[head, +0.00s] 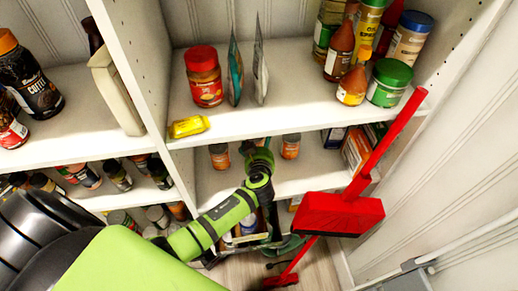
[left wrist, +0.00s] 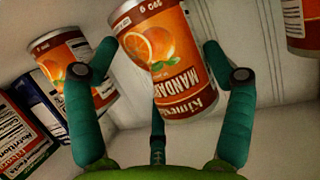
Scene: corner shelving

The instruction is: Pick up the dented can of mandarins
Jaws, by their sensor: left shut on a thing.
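An orange and red can of mandarins (left wrist: 172,75) with an orange-fruit label stands tilted between the teal fingers of my left gripper (left wrist: 158,52) in the left wrist view. The gripper is shut on this can. I cannot make out a dent on the side that shows. A second can with a similar orange label (left wrist: 70,62) is to the left, partly behind the left finger. In the head view my left arm (head: 225,215) reaches to the lower shelves; its fingers and the held can are not clear there. My right gripper is not in view.
A red dustpan (head: 340,212) with a long handle stands in front of the right shelves. Dark blue and red boxes (left wrist: 20,130) are at the left wrist view's left edge. The upper shelf holds a red-lidded jar (head: 204,78) and a yellow packet (head: 189,126).

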